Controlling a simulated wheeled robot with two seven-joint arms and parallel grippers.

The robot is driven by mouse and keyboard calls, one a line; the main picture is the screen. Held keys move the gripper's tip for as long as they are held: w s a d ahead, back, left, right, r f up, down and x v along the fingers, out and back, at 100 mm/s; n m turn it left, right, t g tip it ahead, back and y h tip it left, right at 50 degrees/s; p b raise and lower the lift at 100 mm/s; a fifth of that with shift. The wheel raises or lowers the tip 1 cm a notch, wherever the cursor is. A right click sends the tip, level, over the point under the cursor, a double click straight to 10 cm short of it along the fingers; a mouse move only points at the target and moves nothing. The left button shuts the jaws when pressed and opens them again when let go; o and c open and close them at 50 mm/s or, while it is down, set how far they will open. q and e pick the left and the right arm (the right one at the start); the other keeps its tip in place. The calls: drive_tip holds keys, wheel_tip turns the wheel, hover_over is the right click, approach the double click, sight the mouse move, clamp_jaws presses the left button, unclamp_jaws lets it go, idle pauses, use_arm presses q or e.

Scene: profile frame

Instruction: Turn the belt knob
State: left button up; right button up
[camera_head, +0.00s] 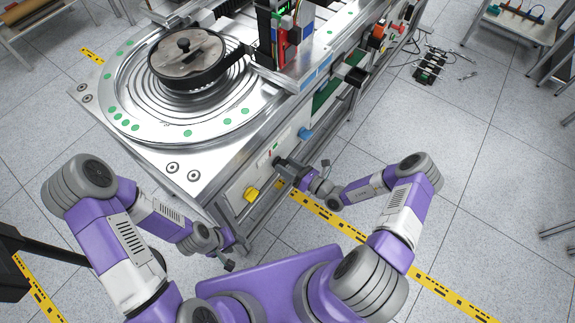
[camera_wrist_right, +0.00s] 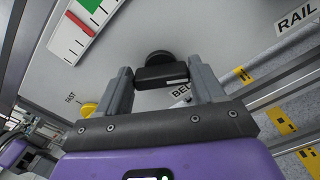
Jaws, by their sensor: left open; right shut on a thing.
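The belt knob (camera_wrist_right: 162,74) is a black knob with a bar-shaped grip on the pale machine panel, in the right wrist view. Part of a "BEL..." label shows beside it, cut off by a finger. My right gripper (camera_wrist_right: 162,86) has its two grey fingers on either side of the bar and is shut on it. In the head view my right gripper (camera_head: 284,163) is at the front panel of the machine and covers the knob. My left gripper (camera_head: 229,262) is open and empty, low in front of the machine, away from the panel.
A yellow part (camera_head: 251,194) sits on the panel left of my right gripper. A gauge with green and red marks (camera_wrist_right: 84,25) is near the knob. A metal rail runs along the machine front. The turntable (camera_head: 120,95) is on top. Floor to the right is mostly clear.

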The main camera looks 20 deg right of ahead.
drive_tip(key=m, duration=0.5)
drive_tip(key=shift+d+f+m, duration=0.1)
drive_tip(key=shift+f+m, duration=0.1)
drive_tip(key=shift+m, duration=0.1)
drive_tip(key=m, duration=0.5)
drive_tip(key=shift+w+f+m, duration=0.1)
drive_tip(key=shift+f+m, duration=0.05)
drive_tip(key=shift+m, duration=0.15)
drive_tip(key=o, duration=1)
drive_tip(key=shift+o, duration=0.2)
drive_tip(key=p+v, duration=0.1)
drive_tip(key=v, duration=0.6)
drive_tip(key=shift+s+d, duration=0.2)
drive_tip(key=shift+s, duration=0.05)
